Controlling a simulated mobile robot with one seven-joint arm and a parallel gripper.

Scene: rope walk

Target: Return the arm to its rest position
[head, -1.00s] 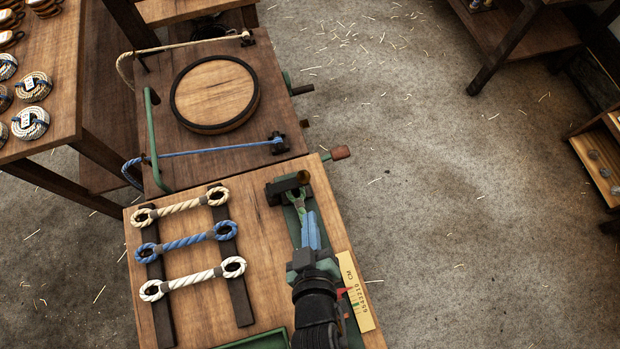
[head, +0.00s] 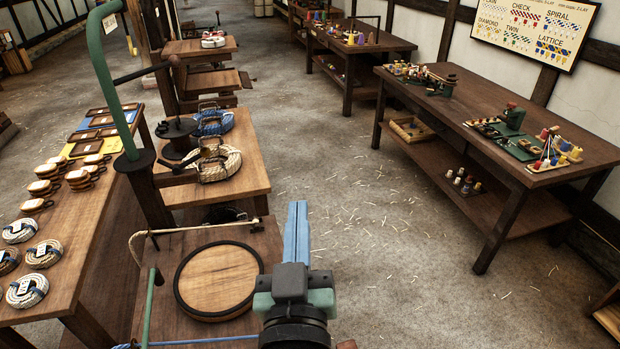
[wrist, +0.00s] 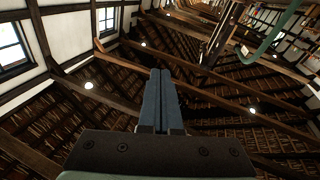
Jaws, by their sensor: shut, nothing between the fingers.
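My gripper (head: 297,232) is raised in front of the camera in the head view, its blue fingers pointing up and away. The fingers are pressed together with nothing between them. In the wrist view my gripper (wrist: 160,85) points toward the roof beams, and its two fingers lie side by side. It touches nothing that I can see. My arm comes up from the bottom edge of the head view.
A bench with a round wooden disc (head: 220,280) stands left of my gripper. Behind it, a table holds rope coils (head: 218,163). A long dark table (head: 490,120) stands at right. The floor between (head: 370,230) is open, with scattered straw bits.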

